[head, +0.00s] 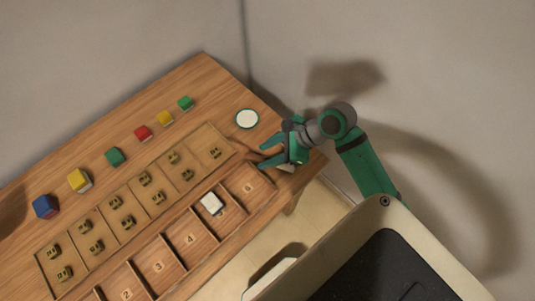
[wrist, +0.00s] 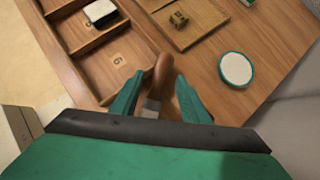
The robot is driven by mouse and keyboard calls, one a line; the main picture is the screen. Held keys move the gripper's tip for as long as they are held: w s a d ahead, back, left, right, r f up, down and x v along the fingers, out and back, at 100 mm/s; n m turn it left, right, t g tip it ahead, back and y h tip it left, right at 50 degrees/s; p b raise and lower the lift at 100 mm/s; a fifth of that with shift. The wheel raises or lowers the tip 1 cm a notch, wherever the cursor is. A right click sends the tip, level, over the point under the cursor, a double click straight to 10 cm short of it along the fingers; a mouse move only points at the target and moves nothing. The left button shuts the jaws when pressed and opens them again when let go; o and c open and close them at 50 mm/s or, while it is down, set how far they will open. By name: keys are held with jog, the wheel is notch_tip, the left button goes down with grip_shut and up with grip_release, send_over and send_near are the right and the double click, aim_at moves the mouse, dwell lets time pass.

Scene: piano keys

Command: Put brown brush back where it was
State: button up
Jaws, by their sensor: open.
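The brown brush (wrist: 163,72) shows in the wrist view as a brown handle with a pale metal band, between the two teal fingers of my gripper (wrist: 158,84). The fingers stand apart, with the handle between them. The brush's lower end is hidden by my gripper. In the head view my gripper (head: 264,155) is over the table's right end, beside compartment 6 (head: 249,188) of the numbered wooden tray. A pale bit shows beneath it there, too small to identify. I cannot tell whether the brush touches the table. Compartment 6 looks empty.
A white block (head: 211,203) sits in the compartment left of 6. A white disc with teal rim (head: 247,119) lies behind my gripper. A tray of small brass pieces (head: 145,179) and several coloured cubes (head: 115,157) lie left. The wall is close behind the table (head: 205,75).

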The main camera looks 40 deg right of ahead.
jog(key=v, duration=1.2)
jog(key=shift+r, duration=0.1)
